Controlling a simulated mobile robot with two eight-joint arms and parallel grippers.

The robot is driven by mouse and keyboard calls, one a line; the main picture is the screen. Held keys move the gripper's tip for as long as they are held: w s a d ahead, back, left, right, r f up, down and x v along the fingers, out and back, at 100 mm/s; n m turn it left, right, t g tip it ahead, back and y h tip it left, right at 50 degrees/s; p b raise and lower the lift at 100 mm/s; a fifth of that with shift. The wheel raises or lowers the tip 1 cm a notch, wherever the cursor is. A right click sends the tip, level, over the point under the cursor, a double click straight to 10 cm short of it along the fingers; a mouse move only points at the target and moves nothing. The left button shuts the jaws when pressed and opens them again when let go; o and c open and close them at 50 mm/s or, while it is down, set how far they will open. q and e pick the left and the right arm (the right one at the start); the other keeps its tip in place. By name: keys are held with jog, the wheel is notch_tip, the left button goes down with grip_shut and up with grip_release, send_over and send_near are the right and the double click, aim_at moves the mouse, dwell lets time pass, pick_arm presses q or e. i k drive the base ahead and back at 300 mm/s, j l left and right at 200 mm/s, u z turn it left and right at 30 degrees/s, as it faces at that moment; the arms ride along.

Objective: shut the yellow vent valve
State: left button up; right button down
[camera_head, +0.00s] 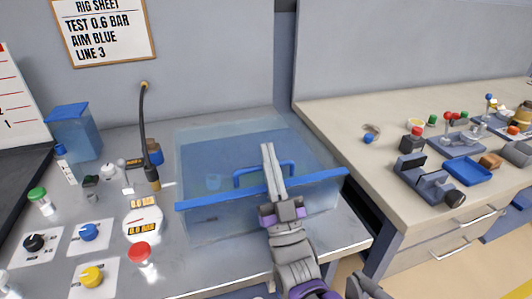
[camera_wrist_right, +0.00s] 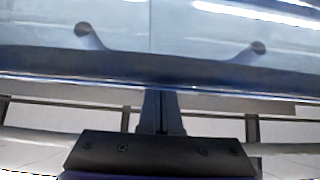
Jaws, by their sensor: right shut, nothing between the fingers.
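The yellow vent valve (camera_head: 92,276) is a round yellow knob on a white square plate at the lower left of the metal bench in the head view. My right gripper (camera_head: 268,150) is far to its right, in front of and over the clear blue cover. Its two long fingers are together with nothing between them, and they overlap the cover's blue handle (camera_head: 250,170) in the head view. I cannot tell whether they touch it. In the right wrist view the shut fingers (camera_wrist_right: 162,110) point at the cover's blue edge (camera_wrist_right: 200,72). My left gripper is not in view.
A blue knob (camera_head: 89,232), a black knob (camera_head: 34,243), a red button (camera_head: 139,252) and a round gauge (camera_head: 143,222) reading 0.0 or 0.8 BAR stand near the yellow valve. A bent hose (camera_head: 143,120) rises behind. A wooden-topped counter (camera_head: 345,120) with several parts stands to the right.

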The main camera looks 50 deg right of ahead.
aim_at(91, 277)
jog(key=k+j, duration=0.7)
jog(key=k, duration=0.2)
